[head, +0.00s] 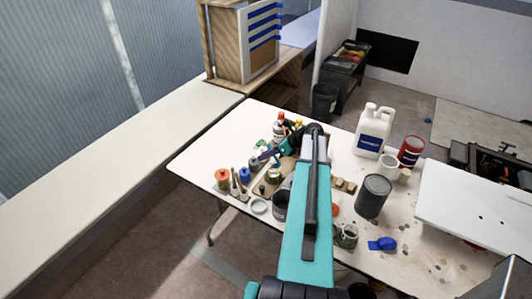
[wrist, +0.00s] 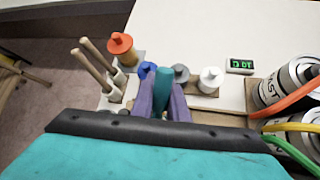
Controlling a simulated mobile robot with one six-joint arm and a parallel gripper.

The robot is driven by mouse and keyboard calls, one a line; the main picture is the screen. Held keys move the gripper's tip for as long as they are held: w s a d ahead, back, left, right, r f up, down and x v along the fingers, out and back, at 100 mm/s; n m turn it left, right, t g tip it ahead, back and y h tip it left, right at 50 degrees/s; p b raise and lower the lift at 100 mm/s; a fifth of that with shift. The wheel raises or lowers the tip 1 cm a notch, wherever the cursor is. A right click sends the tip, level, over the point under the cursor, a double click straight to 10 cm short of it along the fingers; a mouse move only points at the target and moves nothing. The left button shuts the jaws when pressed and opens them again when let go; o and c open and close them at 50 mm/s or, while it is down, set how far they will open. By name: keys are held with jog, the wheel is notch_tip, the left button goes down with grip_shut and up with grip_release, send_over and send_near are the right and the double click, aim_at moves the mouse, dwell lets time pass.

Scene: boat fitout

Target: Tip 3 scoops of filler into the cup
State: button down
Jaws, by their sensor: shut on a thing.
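My gripper (wrist: 163,108) has purple fingers shut on an upright teal piece (wrist: 163,82). It looks like a handle, and its lower end is hidden by the fingers and my wrist. In the head view my gripper (head: 268,154) is over the far left part of the table, partly behind my arm. Tins (wrist: 272,88) with orange, yellow and green handles (wrist: 298,127) stand at the right of the wrist view; their contents are hidden. I cannot single out the cup surely; a small glass-like vessel (head: 273,176) stands below my gripper in the head view.
Bottles with orange (wrist: 120,44), blue, grey and white (wrist: 211,77) tops stand close ahead. A green-lit display (wrist: 240,66) lies beyond them. A white jug (head: 371,131), dark can (head: 373,196) and blue object (head: 382,243) are right of my arm.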

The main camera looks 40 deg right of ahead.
jog(key=shift+w+f+g+p, duration=0.1)
jog(key=shift+w+g+p, duration=0.1)
jog(key=shift+g+p, duration=0.55)
jog(key=shift+w+f+m+g+p, duration=0.25)
jog(key=shift+f+g, duration=0.25)
jog(key=shift+g, duration=0.4)
jog(key=shift+w+f+m+g+p, duration=0.15)
jog(key=shift+w+f+m+g, duration=0.25)
jog(key=shift+g, duration=0.45)
jog(key=shift+s+a+f+b, duration=0.1)
jog(key=shift+s+b, duration=0.05)
jog(key=shift+b, duration=0.4)
notch_tip(320, 180, up, 9)
jog(key=s+n+t+b, duration=0.2)
jog(key=n+t+b, duration=0.1)
jog(key=t+b, duration=0.8)
jog(key=shift+y+b, duration=0.4)
jog(key=shift+b, duration=2.2)
jog(key=shift+f, duration=0.1)
